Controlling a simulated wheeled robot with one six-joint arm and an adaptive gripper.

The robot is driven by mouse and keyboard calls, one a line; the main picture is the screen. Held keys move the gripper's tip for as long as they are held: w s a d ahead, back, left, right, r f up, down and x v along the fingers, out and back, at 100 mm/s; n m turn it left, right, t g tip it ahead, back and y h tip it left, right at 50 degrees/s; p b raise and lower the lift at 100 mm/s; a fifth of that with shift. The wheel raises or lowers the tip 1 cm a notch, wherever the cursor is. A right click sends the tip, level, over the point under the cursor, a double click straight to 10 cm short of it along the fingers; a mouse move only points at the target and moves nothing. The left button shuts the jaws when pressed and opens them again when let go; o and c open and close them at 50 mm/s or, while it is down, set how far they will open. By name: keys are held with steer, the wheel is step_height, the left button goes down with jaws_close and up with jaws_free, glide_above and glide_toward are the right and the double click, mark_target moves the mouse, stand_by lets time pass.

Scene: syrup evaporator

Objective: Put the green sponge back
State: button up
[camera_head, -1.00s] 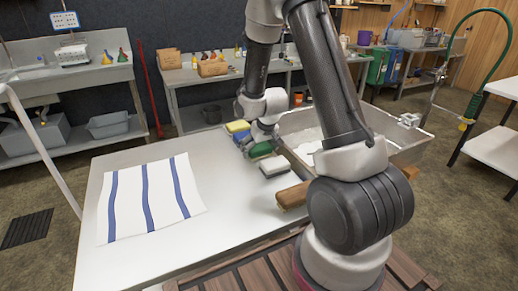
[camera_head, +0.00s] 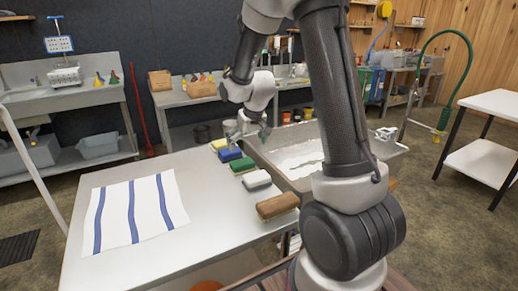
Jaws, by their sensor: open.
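The green sponge (camera_head: 242,166) lies on the white table top (camera_head: 140,164) close to the edge of the metal basin. It is in a row of cleaning pieces, between a blue one (camera_head: 229,155) and a white one (camera_head: 257,179). My gripper (camera_head: 245,136) is open, above the far end of the row. It looks apart from the green sponge. The fingertips are small and partly merge with the background, so their exact height is unclear.
A yellow sponge (camera_head: 218,144) is at the row's far end and a brown brush (camera_head: 278,206) at its near end. The metal basin (camera_head: 300,184) stands right of the row. A blue-striped cloth (camera_head: 117,222) lies on the left of the table.

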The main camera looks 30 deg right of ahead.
steer(key=s+r, duration=1.5)
steer(key=s, duration=0.7)
steer(key=s+r, duration=0.2)
steer(key=s, duration=0.7)
steer(key=shift+s, duration=0.4)
steer(key=shift+d+r, duration=0.1)
